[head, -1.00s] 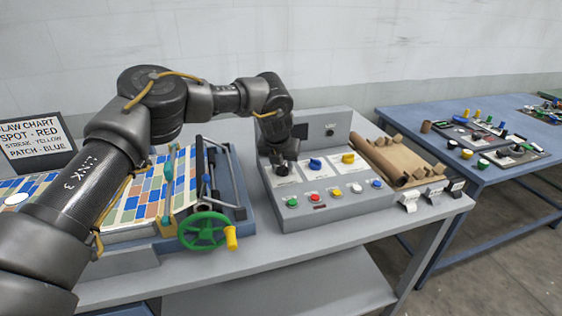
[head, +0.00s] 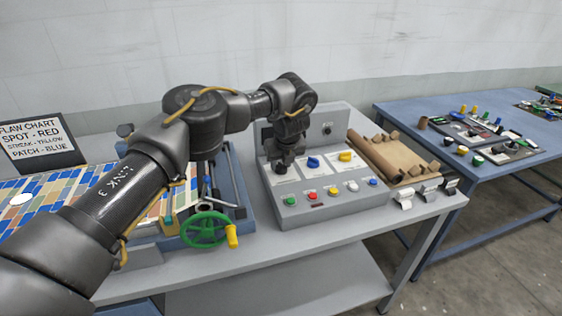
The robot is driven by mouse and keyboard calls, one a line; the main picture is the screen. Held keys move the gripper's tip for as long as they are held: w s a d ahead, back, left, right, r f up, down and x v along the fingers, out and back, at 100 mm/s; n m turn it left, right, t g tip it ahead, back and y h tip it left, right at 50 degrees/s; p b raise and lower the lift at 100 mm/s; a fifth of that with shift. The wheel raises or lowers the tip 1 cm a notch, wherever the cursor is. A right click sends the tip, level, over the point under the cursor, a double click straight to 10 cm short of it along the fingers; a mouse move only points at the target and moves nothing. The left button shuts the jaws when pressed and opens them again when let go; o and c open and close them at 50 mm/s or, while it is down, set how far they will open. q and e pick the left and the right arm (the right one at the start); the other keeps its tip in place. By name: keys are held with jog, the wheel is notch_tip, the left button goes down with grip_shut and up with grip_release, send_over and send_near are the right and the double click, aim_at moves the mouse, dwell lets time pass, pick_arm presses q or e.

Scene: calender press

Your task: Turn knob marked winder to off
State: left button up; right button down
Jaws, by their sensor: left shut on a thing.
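A grey control panel (head: 330,203) stands on the grey table, with a row of knobs on white plates above a row of coloured buttons. A blue knob (head: 313,162) is in the middle and a yellow knob (head: 345,156) is to its right. My left gripper (head: 283,166) points down over the leftmost plate and is shut on the knob there, which it hides. The lettering on the plates is too small to read, so I cannot tell which is marked winder. My right gripper is not in view.
A green handwheel (head: 206,229) with a yellow handle is left of the panel, beside the patterned sheet (head: 60,187). A blue table (head: 400,113) with small parts stands further right. A flaw chart (head: 37,140) stands at left.

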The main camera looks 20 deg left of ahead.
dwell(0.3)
pick_arm(q)
jog(key=o, duration=1)
jog(key=shift+c, duration=0.2)
jog(key=shift+r, duration=0.2)
jog(key=b+v, duration=0.1)
jog(key=v, duration=0.9)
jog(key=shift+s+r, duration=0.15)
jog(key=shift+s, duration=0.1)
